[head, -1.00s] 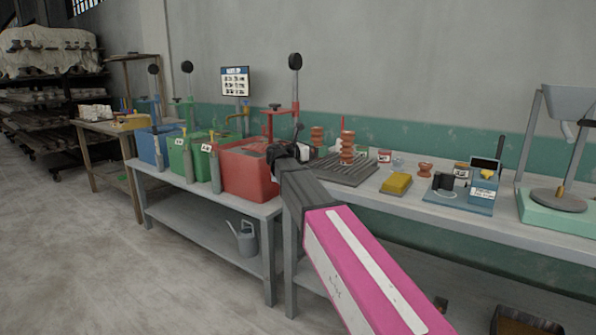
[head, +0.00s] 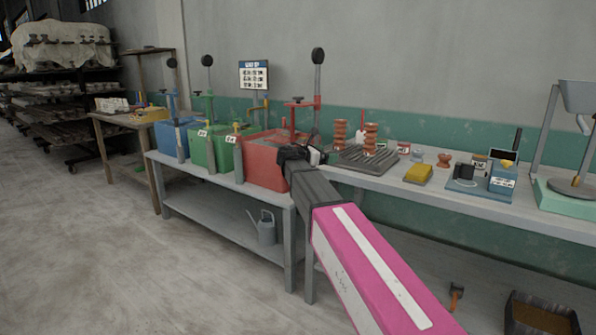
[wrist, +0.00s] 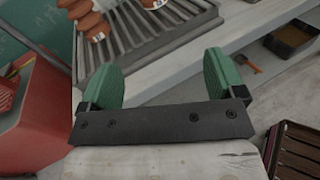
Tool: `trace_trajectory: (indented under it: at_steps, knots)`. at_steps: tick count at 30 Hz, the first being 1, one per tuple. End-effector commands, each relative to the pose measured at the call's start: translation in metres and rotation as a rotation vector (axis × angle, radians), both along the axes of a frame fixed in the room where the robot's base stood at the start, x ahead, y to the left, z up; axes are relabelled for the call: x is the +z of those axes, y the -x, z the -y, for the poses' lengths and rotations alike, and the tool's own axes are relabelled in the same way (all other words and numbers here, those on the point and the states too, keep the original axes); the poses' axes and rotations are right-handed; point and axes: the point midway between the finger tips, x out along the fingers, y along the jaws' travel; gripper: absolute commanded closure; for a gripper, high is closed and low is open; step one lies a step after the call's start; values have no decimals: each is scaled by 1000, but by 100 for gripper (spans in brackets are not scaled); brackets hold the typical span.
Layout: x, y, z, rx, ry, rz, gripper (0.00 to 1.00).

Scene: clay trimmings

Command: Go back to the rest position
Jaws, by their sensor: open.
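My gripper (wrist: 165,78) is open and empty in the wrist view, its two green pads wide apart. Behind the pads lie the grey slatted rack (wrist: 150,40) and the edge of the bench. In the head view my gripper (head: 303,153) is at the end of my pink and dark grey arm. It appears in front of the red bin (head: 262,165), close to the left end of the rack (head: 368,158); its fingers are hard to make out there. Terracotta pieces (head: 371,140) stand on the rack, and some also show at the top of the wrist view (wrist: 92,22).
Green (head: 208,152) and blue (head: 172,140) bins stand left of the red one. A yellow sponge (head: 418,174) and a blue device (head: 502,180) sit on the bench to the right. A watering can (head: 265,228) is on the lower shelf. The floor at left is clear.

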Motion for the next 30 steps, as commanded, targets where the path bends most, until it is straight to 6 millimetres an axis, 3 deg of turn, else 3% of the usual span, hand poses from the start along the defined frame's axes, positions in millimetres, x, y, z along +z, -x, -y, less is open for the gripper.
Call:
trace_trajectory:
  at_steps: [8,14,18,24,30]
  knots:
    - [-66,22,29,-45,-225,59,12]
    - [-142,55,58,-147,-500,141,12]
    - [-218,101,82,-320,-785,241,12]
    - [-314,181,99,-711,-1175,425,12]
    - [-377,257,96,-1189,-1430,614,12]
